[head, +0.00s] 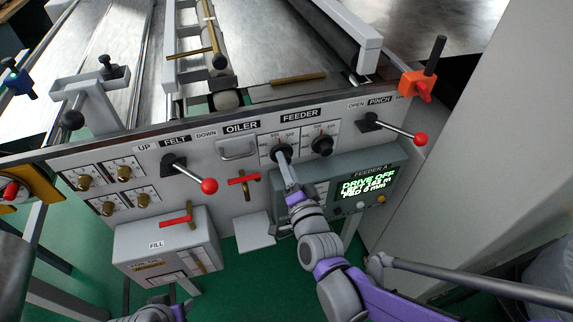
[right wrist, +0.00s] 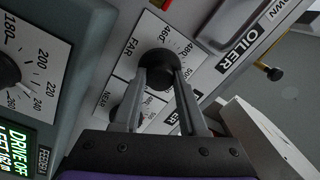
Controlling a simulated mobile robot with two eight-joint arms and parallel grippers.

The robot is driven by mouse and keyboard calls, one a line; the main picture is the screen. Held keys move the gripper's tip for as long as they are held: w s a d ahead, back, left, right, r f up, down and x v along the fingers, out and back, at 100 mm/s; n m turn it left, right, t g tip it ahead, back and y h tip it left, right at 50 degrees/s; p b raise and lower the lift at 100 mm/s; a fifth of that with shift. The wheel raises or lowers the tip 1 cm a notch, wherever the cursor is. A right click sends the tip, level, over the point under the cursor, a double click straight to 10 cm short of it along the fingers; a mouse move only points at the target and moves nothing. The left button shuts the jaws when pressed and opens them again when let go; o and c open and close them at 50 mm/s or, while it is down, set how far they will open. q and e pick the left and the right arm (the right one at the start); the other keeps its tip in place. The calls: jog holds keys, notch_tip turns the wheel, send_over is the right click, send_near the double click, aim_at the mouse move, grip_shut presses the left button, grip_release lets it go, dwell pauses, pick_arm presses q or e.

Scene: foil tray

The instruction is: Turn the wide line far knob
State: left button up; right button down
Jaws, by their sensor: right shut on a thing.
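The black far knob (right wrist: 158,65) sits on a white scale plate marked FAR, with numbers such as 460 and 480 around it. My right gripper (right wrist: 161,82) is shut on this knob, one finger on each side of it. In the head view the same knob (head: 281,150) is under the FEEDER label, and my right gripper (head: 286,163) reaches it from below. The near knob (right wrist: 122,112) is below it in the wrist view, partly hidden by a finger. My left gripper does not show; only a bit of my arm shows at the bottom left.
Another black dial (head: 322,145) stands just right. Red-ball levers (head: 208,186) and (head: 420,139) stick out on both sides. Below right is a display (head: 367,184) reading DRIVE OFF. A red-handled valve (head: 243,179) and grey FILL box (head: 172,250) are lower left.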

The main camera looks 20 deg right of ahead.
jog(key=shift+c, duration=2.2)
grip_release()
jog(key=shift+s, duration=0.15)
jog(key=s+p, duration=0.1)
jog(key=s, duration=0.9)
jog(key=shift+s+d+f, duration=0.2)
jog(key=shift+s+d, duration=0.05)
jog(key=shift+s, duration=0.05)
jog(key=shift+a, duration=0.1)
